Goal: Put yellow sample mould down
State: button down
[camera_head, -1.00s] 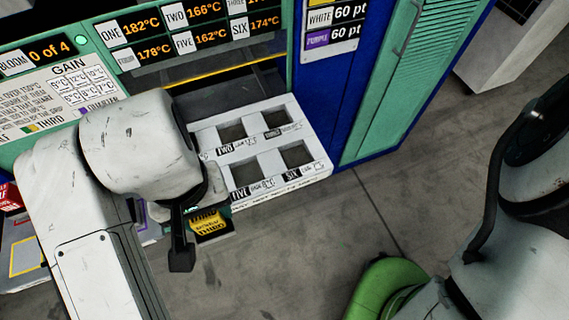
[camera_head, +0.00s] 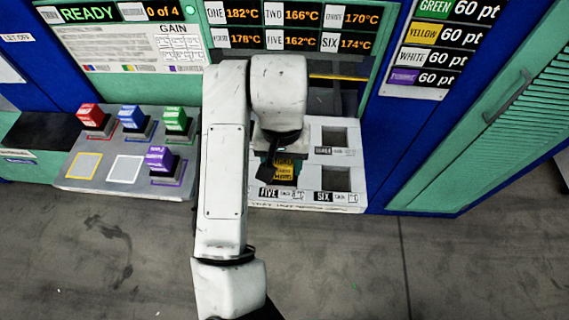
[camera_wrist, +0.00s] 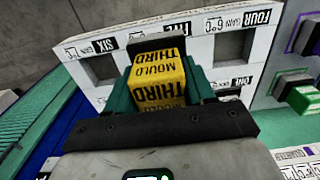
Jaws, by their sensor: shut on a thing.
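The yellow sample mould (camera_head: 285,171), a block marked THIRD, is held in my gripper (camera_head: 273,163) over the front of the white slotted plate (camera_head: 354,203), close to the FIVE label. In the wrist view the mould (camera_wrist: 158,82) sits between my gripper's jaws (camera_wrist: 160,75), which are shut on it. The mould and my arm hide the slot beneath; I cannot tell whether the mould touches the plate. The slots by THREE (camera_head: 334,136) and SIX (camera_head: 336,178) look empty.
A grey rack (camera_head: 80,168) at left holds red (camera_head: 92,115), blue (camera_head: 133,118), green (camera_head: 176,120) and purple (camera_head: 160,158) moulds. Its yellow-outlined (camera_head: 84,166) and white (camera_head: 125,169) pads are bare. A display panel stands behind the plate. The floor in front is clear.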

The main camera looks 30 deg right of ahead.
jog(key=w+f, duration=0.1)
jog(key=w+d+f+b, duration=0.1)
jog(key=f, duration=0.1)
jog(key=w+d+f, duration=0.1)
jog(key=f, duration=0.1)
jog(key=shift+w+d+f, duration=0.15)
jog(key=shift+d, duration=0.05)
jog(key=shift+a+f, duration=0.1)
jog(key=shift+f, duration=1.2)
jog(key=shift+f, duration=0.1)
jog(key=shift+c, duration=2)
grip_release()
jog(key=shift+f, duration=0.1)
notch_tip(320, 180, up, 12)
jog(key=p, duration=0.2)
